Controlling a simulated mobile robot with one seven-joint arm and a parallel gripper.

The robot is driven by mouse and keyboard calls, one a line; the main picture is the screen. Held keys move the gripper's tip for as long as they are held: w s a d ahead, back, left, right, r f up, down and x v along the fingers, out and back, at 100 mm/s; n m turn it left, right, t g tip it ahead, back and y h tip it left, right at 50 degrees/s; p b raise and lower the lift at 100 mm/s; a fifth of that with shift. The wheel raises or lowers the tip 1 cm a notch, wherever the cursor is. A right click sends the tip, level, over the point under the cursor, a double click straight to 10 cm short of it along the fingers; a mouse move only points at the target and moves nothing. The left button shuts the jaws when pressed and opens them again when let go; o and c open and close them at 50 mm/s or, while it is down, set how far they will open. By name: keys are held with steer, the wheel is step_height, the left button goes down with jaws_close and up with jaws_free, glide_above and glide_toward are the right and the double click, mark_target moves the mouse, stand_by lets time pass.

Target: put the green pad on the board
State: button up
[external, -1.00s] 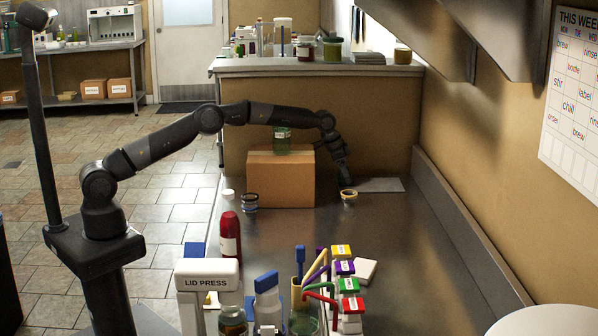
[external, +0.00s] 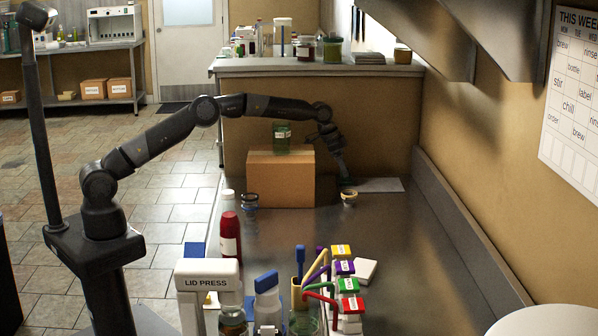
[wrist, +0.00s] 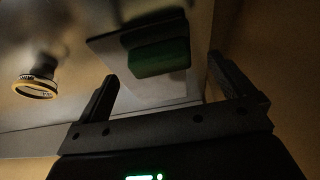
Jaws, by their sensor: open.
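The green pad (wrist: 160,57) lies on the board (wrist: 102,48) in the wrist view, with a dark patch beside it that looks like shadow. In the external view the pad (external: 348,182) is a small green spot at the left end of the flat grey board (external: 382,185). My gripper (external: 341,174) is just above the pad. In the wrist view my gripper (wrist: 162,67) is open, its two fingers apart on either side of the pad with gaps between. It holds nothing.
A ring-shaped yellow-rimmed item (external: 349,197) stands just in front of the board; it also shows in the wrist view (wrist: 37,84). A cardboard box (external: 280,180) with a green jar (external: 281,138) on top stands to the left.

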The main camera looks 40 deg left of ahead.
steer(key=s+a+r+n+t+y, duration=0.1)
steer(key=s+a+r, duration=0.45)
steer(key=r, duration=0.35)
steer(key=s+a+r, duration=0.5)
steer(key=a+r, duration=0.1)
steer(key=r, duration=0.4)
steer(key=s+a+r+n+y, duration=0.1)
steer(key=s+a+r, duration=0.2)
steer(key=s+a, duration=0.3)
steer(key=s+a+r+n, duration=0.1)
steer(key=s+a+r, duration=0.2)
steer(key=s+a, duration=0.3)
steer(key=s+a+f+n+t+y, duration=0.1)
steer(key=s+a+n, duration=0.2)
steer(key=s+a, duration=0.95)
steer(key=s+a+f+n, duration=0.1)
steer(key=s+f, duration=0.3)
steer(key=s, duration=0.4)
steer(key=s+a+f+n, duration=0.2)
steer(key=s+a+f, duration=0.1)
steer(key=s, duration=0.4)
steer(key=shift+s+a+f, duration=0.35)
steer(key=shift+s+a, duration=0.05)
steer(key=shift+a, duration=0.1)
